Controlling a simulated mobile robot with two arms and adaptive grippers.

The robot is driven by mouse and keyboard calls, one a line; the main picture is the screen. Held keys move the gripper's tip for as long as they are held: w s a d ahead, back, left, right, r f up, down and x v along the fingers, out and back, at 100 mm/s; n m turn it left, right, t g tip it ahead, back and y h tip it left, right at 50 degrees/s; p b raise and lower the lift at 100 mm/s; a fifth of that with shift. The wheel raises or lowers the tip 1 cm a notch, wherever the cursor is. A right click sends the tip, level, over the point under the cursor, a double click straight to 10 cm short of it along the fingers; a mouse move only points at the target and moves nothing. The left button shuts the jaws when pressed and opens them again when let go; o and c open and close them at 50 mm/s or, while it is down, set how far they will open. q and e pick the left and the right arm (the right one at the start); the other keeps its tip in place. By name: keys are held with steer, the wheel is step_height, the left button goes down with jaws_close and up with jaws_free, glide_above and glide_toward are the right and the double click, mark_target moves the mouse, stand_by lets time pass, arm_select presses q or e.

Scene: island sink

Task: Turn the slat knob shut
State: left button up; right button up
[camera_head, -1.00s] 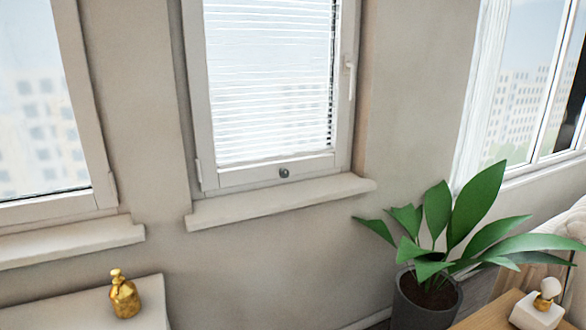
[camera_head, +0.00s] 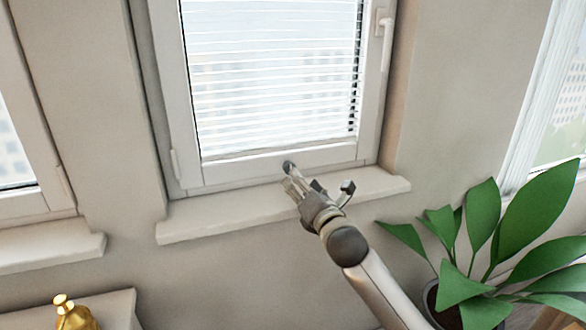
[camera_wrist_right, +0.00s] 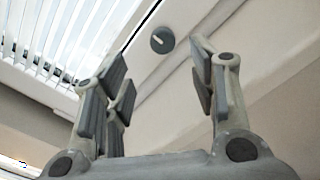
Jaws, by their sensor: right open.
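The slat knob (camera_head: 288,167) is a small dark round knob on the bottom rail of the middle window's frame. In the right wrist view the knob (camera_wrist_right: 162,40) shows ahead between the spread fingers, with a short pale mark on its face. The white slats (camera_head: 270,85) above it show gaps with the outside visible through them. My right gripper (camera_head: 300,185) reaches up from the lower right, just below and in front of the knob. Its fingers (camera_wrist_right: 160,75) are open and empty, and look apart from the knob. My left gripper is out of view.
The window sill (camera_head: 230,215) juts out below the knob, close under my right gripper. A plant with large green leaves (camera_head: 480,240) stands right of my arm. A gold bottle (camera_head: 74,315) stands on a white surface at lower left. A window handle (camera_head: 385,35) is at upper right.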

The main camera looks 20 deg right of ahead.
mark_target(288, 166)
steer(key=w, duration=0.4)
steer(key=shift+w+f, duration=0.15)
steer(key=shift+w, duration=0.2)
steer(key=w, duration=0.3)
steer(key=shift+w, duration=0.7)
steer(key=shift+a, duration=0.1)
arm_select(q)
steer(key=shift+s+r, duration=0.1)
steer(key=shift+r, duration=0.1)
arm_select(e)
steer(key=c, duration=1)
